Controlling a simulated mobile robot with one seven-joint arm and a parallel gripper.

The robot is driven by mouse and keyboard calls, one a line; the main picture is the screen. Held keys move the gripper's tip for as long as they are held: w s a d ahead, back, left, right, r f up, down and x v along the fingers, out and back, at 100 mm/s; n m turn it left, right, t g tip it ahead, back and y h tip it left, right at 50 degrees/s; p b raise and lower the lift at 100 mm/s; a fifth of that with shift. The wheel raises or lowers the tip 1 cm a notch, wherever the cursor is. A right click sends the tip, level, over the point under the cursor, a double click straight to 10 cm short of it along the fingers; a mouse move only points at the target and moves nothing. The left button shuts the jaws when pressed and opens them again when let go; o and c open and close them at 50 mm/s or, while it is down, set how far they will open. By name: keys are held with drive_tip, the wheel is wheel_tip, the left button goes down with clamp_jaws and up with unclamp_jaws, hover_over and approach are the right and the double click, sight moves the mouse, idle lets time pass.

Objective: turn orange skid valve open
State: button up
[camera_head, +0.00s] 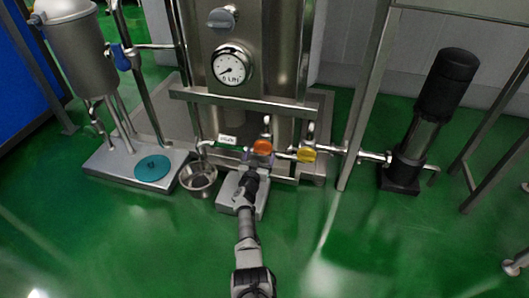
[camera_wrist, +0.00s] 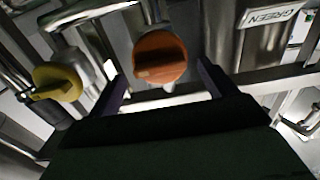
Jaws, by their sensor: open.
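The orange skid valve (camera_head: 262,146) is a round knob with a raised grip bar, low on the front pipework of the steel skid. In the wrist view the orange knob (camera_wrist: 160,57) faces me, with its bar lying close to level in the picture. My gripper (camera_head: 259,160) is right in front of it. In the wrist view the dark fingers of my gripper (camera_wrist: 163,72) are open, one on each side of the knob. Clear gaps show between the fingers and the knob. How deep the fingertips reach along it I cannot tell.
A yellow valve (camera_head: 307,154) sits just right of the orange one; it is at left in the wrist view (camera_wrist: 57,83). A steel bucket (camera_head: 199,179) stands left of my arm. A black pump (camera_head: 436,110) stands at right.

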drive_tip(key=shift+w+d, duration=0.1)
drive_tip(key=shift+w, duration=0.45)
drive_tip(key=c, duration=1)
